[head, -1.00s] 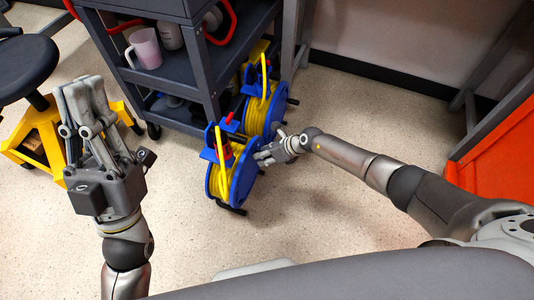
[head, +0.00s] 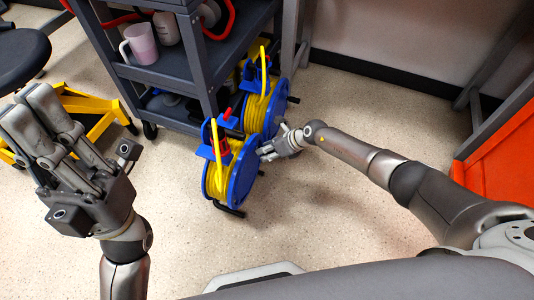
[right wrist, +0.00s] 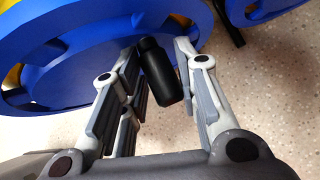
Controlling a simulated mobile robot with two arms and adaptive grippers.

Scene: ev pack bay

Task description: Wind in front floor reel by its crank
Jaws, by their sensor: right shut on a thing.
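The front floor reel (head: 243,178) is a blue-flanged drum wound with yellow cable, standing upright on the floor. My right gripper (head: 266,152) is at the right side of its blue flange. In the right wrist view the black crank handle (right wrist: 161,72) lies between the fingers of my right gripper (right wrist: 160,75), which is shut on it. The flange (right wrist: 70,60) fills the upper left of that view. My left gripper (head: 35,125) is raised at the left, away from the reel and apparently empty; its finger gap is unclear.
A second blue reel (head: 275,110) with yellow cable stands just behind the front one. A dark shelf cart (head: 190,85) with a pink mug (head: 140,44) is beside them. An orange panel (head: 490,155) is at the right. The floor (head: 330,215) right of the reels is clear.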

